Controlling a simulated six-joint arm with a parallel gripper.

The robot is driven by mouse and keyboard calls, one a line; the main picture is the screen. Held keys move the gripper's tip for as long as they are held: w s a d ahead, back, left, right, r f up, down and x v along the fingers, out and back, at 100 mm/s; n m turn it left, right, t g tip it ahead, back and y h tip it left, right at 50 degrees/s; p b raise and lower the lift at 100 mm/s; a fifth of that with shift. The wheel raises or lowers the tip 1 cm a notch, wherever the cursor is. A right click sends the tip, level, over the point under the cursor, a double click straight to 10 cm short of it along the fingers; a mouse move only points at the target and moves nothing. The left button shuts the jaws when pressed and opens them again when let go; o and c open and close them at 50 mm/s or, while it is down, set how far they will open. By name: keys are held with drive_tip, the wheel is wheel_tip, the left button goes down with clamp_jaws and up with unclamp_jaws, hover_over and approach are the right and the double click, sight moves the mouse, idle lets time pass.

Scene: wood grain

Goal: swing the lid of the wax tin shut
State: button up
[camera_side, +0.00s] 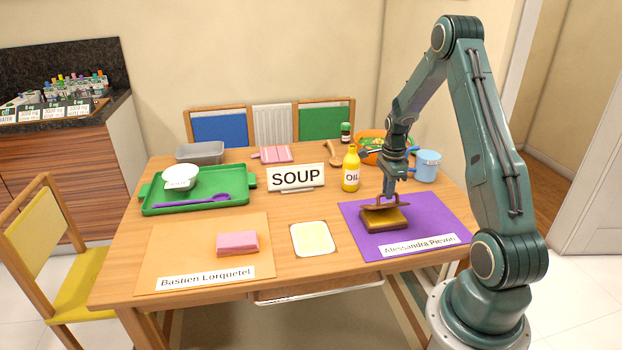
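A small brown and gold object (385,222), seemingly the wax tin, lies on the purple mat (430,215) at the right of the table. A thin brown plate (374,211), which looks like its lid, shows over the top of it, with a gap that is hard to make out. My gripper (390,196) points down right above this plate, at or very near it. The picture is too small to show whether the fingers touch or hold it, or whether they are apart.
A yellow oil bottle (351,170), a blue mug (427,165) and an orange bowl (369,156) stand behind the mat. A shallow white dish (295,243) with pale yellow content lies left of it. A SOUP sign (296,178) and a green tray (158,208) stand farther left.

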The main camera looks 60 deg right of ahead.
sight(391, 205)
drive_tip(key=shift+s+a+f, duration=0.15)
idle(0.4)
drive_tip(key=shift+s+a+f, duration=0.5)
drive_tip(key=shift+f, duration=0.15)
drive_tip(key=shift+s+a+f, duration=0.1)
drive_tip(key=shift+f, duration=0.1)
drive_tip(key=shift+s+a+f, duration=0.2)
drive_tip(key=shift+f, duration=0.2)
drive_tip(key=shift+s+a+f, duration=0.15)
drive_tip(key=shift+a+f, duration=0.05)
drive_tip(key=shift+f, duration=0.2)
drive_tip(key=o, duration=0.4)
idle(0.3)
